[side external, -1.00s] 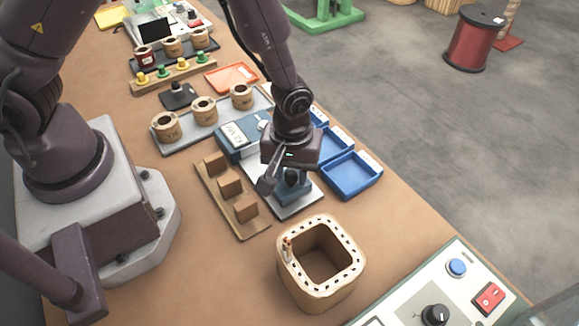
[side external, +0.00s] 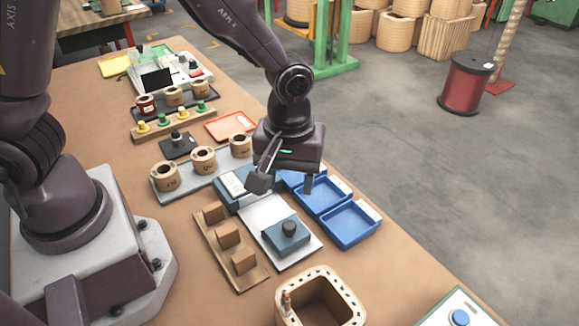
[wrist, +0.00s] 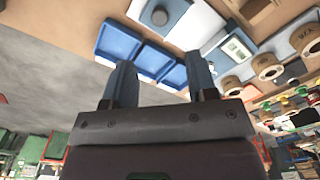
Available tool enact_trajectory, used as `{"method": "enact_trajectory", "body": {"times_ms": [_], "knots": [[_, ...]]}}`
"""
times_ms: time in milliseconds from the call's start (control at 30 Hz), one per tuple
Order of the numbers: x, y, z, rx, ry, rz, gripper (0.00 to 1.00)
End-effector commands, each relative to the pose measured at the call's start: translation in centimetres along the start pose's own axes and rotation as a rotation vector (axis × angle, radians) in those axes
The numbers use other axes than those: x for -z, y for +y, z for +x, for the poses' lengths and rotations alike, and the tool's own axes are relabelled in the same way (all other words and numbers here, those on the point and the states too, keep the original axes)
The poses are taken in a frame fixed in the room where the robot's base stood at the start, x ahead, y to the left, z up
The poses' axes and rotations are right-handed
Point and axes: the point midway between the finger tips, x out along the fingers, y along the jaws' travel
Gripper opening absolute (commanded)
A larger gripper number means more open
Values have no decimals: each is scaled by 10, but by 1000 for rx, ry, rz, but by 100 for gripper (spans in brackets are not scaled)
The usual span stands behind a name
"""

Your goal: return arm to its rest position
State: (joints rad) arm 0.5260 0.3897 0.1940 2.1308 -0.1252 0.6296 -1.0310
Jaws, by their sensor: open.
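My gripper (side external: 285,183) is open and empty. It hangs in the air above the blue instrument and the blue trays. In the wrist view its two fingers (wrist: 157,85) stand apart with nothing between them. The camera there looks out tilted, with the table across the top of the picture. Below my gripper in the side view, a blue-grey block with a dark knob (side external: 288,235) sits on a white plate (side external: 262,212). The blue instrument (side external: 233,186) is partly hidden by my gripper.
Blue trays (side external: 350,224) line the table's right edge. Several small coils (side external: 204,160) stand on a grey tray at the left.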

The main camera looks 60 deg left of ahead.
Motion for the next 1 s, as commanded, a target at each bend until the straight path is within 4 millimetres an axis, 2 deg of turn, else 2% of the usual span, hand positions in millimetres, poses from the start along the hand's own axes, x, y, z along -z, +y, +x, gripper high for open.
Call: {"method": "enact_trajectory", "body": {"times_ms": [100,200,633,800,867,1000], "knots": [[0,1,-14,-2,1,1,53],[0,0,-18,-1,1,0,53],[0,0,-19,3,-1,44,53],[-8,-14,-17,44,-28,255,53],[-12,-21,-26,41,-37,357,53],[-13,-42,-56,-4,-31,553,53]]}}
